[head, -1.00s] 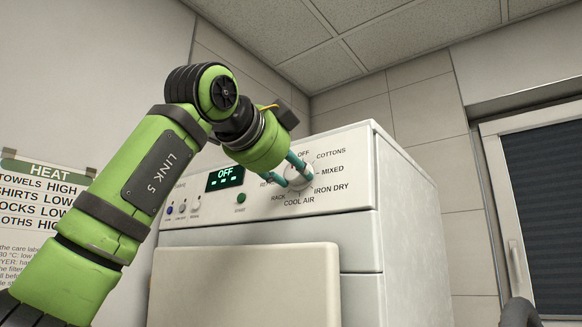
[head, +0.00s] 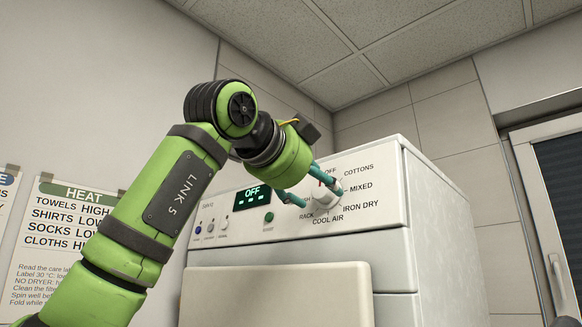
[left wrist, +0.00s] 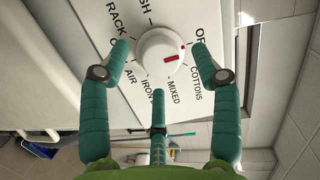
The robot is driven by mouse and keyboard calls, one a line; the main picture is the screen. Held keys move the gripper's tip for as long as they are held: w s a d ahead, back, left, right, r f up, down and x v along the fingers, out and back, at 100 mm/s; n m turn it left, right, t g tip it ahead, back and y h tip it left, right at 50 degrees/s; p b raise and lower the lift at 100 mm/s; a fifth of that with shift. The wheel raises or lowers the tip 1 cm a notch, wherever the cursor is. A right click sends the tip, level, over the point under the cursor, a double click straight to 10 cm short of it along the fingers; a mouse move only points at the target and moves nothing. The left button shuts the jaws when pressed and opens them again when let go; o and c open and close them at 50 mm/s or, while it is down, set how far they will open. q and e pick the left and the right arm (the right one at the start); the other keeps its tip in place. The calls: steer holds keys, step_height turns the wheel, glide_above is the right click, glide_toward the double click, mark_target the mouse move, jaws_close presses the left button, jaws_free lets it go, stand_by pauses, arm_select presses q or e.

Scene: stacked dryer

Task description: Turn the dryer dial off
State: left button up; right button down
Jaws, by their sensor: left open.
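The white dryer dial (head: 324,199) sits on the upper right of the dryer's (head: 395,250) front panel. In the left wrist view the dial (left wrist: 156,55) has a red line pointing right and slightly down, between a red tick by OFF and the COTTONS label. My left gripper (head: 321,194) is at the dial with its teal fingers spread. In the left wrist view the open fingers (left wrist: 159,62) stand on both sides of the dial, with a third below it. Contact cannot be told. The dryer display (head: 253,194) reads OFF. My right gripper is not in view.
A pale door panel (head: 290,295) fronts the dryer below. A HEAT chart (head: 68,235) hangs on the left wall. A window (head: 560,190) is at the right.

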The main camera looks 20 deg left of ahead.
arm_select(q)
steer(key=v, duration=1)
steer(key=shift+s+a, duration=0.2)
steer(key=shift+a, duration=0.1)
